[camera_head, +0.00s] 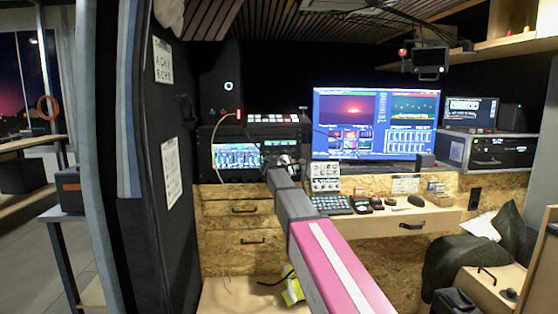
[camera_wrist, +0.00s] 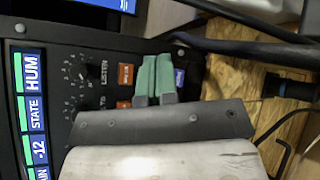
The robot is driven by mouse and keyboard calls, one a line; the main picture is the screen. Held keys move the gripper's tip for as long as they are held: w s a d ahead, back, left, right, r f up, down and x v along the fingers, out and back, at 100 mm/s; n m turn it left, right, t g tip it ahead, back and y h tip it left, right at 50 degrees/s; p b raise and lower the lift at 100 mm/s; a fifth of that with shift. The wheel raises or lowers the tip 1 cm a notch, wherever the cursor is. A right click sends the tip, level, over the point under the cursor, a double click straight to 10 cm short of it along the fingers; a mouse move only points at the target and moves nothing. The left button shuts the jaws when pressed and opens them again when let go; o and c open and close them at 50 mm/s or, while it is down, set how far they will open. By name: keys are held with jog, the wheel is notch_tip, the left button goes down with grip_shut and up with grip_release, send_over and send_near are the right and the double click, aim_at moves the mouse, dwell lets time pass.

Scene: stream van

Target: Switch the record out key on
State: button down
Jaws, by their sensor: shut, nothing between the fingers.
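A dark panel with a knob (camera_wrist: 88,72) marked LISTEN fills the left of the wrist view. It carries an orange key (camera_wrist: 125,75), a second orange key (camera_wrist: 123,104) and a blue key (camera_wrist: 180,78). The key labels are too small to read, so I cannot tell which is the record out key. My gripper (camera_wrist: 154,60) is shut and empty, its green fingers between the orange keys and the blue key. I cannot tell whether they touch the panel. In the head view my gripper (camera_head: 284,159) is at the right side of the rack unit with lit meters (camera_head: 236,156).
In the head view a large monitor (camera_head: 375,124) stands right of the rack. A desk (camera_head: 420,216) below it holds a keypad (camera_head: 331,204) and a mouse (camera_head: 416,201).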

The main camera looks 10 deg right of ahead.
jog(key=shift+s, duration=0.7)
jog(key=shift+s, duration=0.1)
jog(key=s, duration=0.5)
jog(key=shift+s, duration=0.4)
